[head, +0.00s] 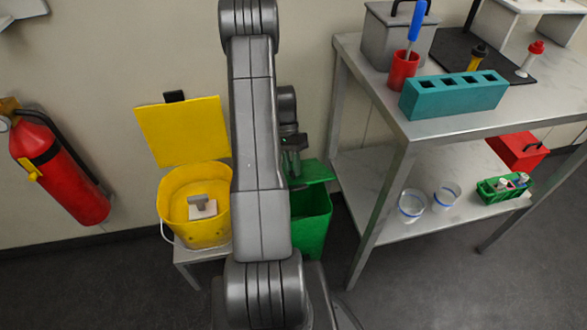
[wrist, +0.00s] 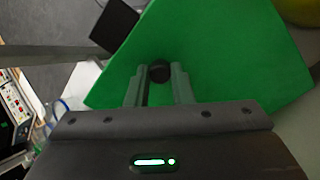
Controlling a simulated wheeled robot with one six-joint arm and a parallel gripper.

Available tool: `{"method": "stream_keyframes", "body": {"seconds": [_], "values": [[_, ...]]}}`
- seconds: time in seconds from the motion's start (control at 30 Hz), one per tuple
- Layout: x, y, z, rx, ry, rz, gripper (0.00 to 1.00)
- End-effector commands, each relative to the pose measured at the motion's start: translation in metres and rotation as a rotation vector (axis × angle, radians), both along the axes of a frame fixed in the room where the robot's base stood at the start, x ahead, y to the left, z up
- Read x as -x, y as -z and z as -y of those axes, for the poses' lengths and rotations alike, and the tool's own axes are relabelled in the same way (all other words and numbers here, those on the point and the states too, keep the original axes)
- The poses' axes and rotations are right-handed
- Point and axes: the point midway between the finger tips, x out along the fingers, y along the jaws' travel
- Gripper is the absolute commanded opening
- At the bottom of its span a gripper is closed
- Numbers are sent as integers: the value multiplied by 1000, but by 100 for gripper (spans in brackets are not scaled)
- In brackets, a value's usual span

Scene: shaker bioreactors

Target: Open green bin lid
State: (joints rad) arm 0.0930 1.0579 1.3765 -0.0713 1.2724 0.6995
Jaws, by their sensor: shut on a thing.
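The green bin (head: 311,222) stands on the floor between the yellow bin and the metal table, partly hidden behind my arm. Its green lid (head: 313,172) is at the top, tilted up from the bin's rim in the head view. In the wrist view the lid (wrist: 215,60) fills the middle as a flat green panel. A small black knob (wrist: 159,71) on it sits between my fingers. My gripper (wrist: 159,80) is shut on this knob. In the head view my gripper (head: 292,165) is at the lid, and its fingertips are hard to make out.
A yellow bin (head: 170,215) with its lid (head: 183,132) raised stands left of my arm. The metal table (head: 350,150) is close on the right, its lower shelf (head: 380,220) holding glass beakers. A red fire extinguisher (head: 60,165) hangs on the left wall.

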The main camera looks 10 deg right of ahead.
Motion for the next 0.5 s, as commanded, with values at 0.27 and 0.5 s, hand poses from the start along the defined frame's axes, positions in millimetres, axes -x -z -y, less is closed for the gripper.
{"method": "stream_keyframes", "body": {"seconds": [0.27, 0.5], "values": [[-13, -12, 0, 3, -2, -75, 0], [-15, -12, 0, 3, -1, -91, 0]]}}
